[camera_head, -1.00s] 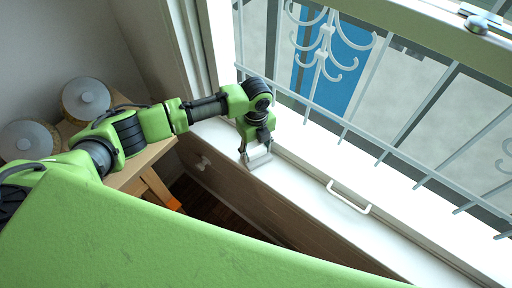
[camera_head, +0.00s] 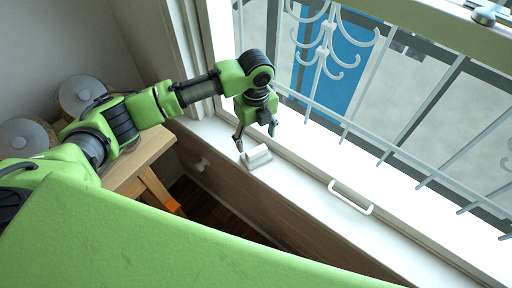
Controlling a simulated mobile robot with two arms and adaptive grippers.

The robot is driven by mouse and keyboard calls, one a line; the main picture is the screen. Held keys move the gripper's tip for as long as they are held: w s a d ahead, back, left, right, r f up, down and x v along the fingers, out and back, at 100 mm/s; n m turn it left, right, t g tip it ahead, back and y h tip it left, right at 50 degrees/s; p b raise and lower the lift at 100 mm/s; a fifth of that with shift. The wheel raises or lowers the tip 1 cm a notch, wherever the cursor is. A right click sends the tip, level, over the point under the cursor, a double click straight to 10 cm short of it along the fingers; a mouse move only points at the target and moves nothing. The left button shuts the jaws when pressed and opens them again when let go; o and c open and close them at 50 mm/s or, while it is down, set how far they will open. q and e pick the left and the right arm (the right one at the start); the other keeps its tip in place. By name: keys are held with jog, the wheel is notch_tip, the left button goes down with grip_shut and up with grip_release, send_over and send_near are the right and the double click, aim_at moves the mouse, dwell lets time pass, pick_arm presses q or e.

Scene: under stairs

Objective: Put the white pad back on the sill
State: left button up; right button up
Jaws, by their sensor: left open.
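The white pad (camera_head: 257,158) is a small pale block lying on the white window sill (camera_head: 309,192). My left gripper (camera_head: 256,141) is open just above and behind the pad. One finger hangs close to the pad's left side and the other is spread out to the right, clear of it. Whether the left finger touches the pad, I cannot tell. My right gripper is not in view.
A white handle (camera_head: 350,197) stands on the sill to the right of the pad. A barred window (camera_head: 400,110) runs behind the sill. A wooden table (camera_head: 145,158) with two round grey-topped objects stands at the left. The sill between pad and handle is clear.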

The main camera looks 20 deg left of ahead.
aim_at(256, 149)
pick_arm(q)
jog(key=shift+r+b, duration=0.4)
jog(key=shift+r, duration=2.2)
